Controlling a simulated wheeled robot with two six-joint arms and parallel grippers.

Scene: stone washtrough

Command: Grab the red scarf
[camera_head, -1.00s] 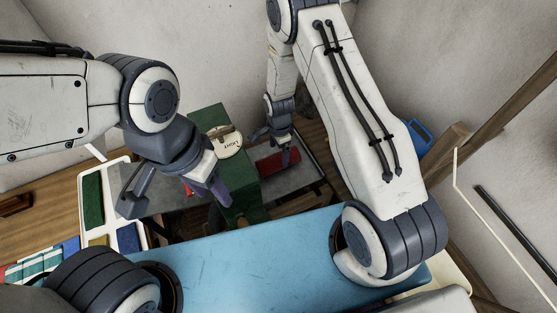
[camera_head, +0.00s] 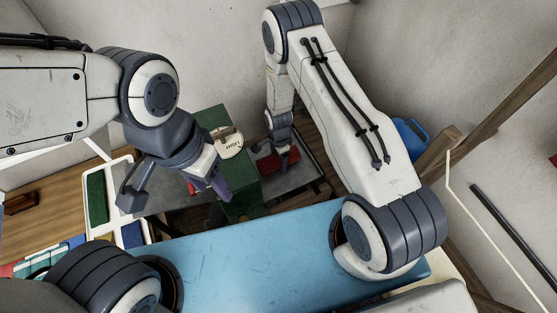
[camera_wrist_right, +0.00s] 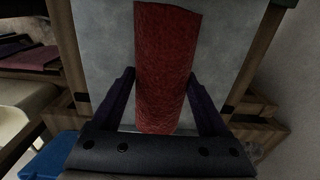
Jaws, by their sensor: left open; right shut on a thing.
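The red scarf (camera_head: 265,164) is a rolled, textured red piece over the grey surface (camera_head: 292,178) right of the green block, partly hidden by my right gripper (camera_head: 281,158). In the right wrist view the scarf (camera_wrist_right: 165,60) runs between the two dark fingers of my right gripper (camera_wrist_right: 160,78), which is shut on it. I cannot tell whether the scarf touches the surface. My left gripper (camera_head: 207,186) is open, with purple fingers, left of the green block and apart from the scarf.
A green block (camera_head: 245,198) stands between my grippers, with a cream object lettered "LIGHT" (camera_head: 229,147) on it. A white tray with coloured cloths (camera_head: 97,197) is at left. A blue container (camera_head: 410,138) is behind my right arm.

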